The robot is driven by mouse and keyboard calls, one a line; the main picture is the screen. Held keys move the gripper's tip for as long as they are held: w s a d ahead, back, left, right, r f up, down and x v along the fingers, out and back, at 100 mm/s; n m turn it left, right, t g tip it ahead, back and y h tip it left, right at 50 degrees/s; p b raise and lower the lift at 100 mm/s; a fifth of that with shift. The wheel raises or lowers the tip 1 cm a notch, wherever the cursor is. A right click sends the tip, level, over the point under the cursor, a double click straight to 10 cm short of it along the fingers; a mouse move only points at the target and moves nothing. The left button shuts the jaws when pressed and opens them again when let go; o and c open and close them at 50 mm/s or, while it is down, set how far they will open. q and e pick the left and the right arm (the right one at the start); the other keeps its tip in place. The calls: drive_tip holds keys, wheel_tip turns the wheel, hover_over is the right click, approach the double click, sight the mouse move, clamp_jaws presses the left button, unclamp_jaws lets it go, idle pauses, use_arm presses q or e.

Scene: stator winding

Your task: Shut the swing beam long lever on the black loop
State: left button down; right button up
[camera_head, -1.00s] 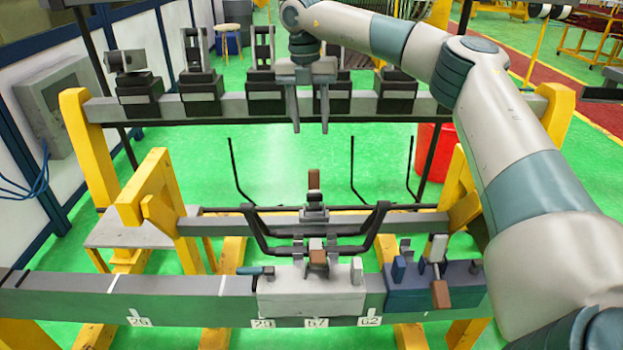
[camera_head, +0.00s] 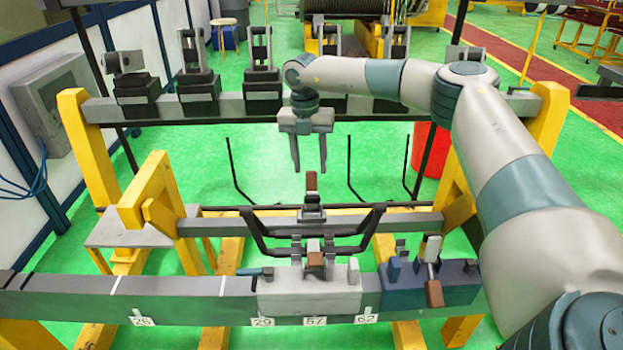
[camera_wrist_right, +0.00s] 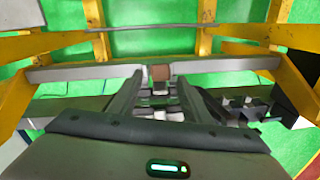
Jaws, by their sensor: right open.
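The swing beam (camera_head: 370,222) is the grey bar across the middle. Its long lever (camera_head: 312,182), with a brown handle, stands upright at the beam's centre. The brown handle also shows in the right wrist view (camera_wrist_right: 160,72), between the fingertips in the picture. The black loop (camera_head: 257,235) spans the gap between the swing beam and the front beam, passing by the lever's clamp. My right gripper (camera_head: 310,168) points down, open and empty, with its tips around the height of the handle top in the picture. Contact cannot be told. My left gripper is not in view.
A light grey block (camera_head: 310,292) with a brown-handled clamp sits on the front beam (camera_head: 180,302). A blue block (camera_head: 430,290) with another brown-handled lever is to its right. A rear beam (camera_head: 215,106) carries several black clamps. Yellow posts flank both sides.

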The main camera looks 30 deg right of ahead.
sight(311, 176)
wheel_tip(311, 176, down, 5)
drive_tip(key=shift+s+d+f+p, duration=0.1)
drive_tip(key=shift+d+f+p, duration=0.05)
drive_tip(key=shift+p, duration=0.6)
drive_tip(key=shift+f, duration=0.6)
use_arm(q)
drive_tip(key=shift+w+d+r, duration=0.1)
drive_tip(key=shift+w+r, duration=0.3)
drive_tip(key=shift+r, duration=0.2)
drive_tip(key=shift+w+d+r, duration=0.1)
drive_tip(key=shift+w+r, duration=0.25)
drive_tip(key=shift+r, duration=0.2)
use_arm(e)
drive_tip(key=shift+f, duration=0.2)
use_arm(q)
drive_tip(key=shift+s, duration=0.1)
use_arm(e)
clamp_jaws()
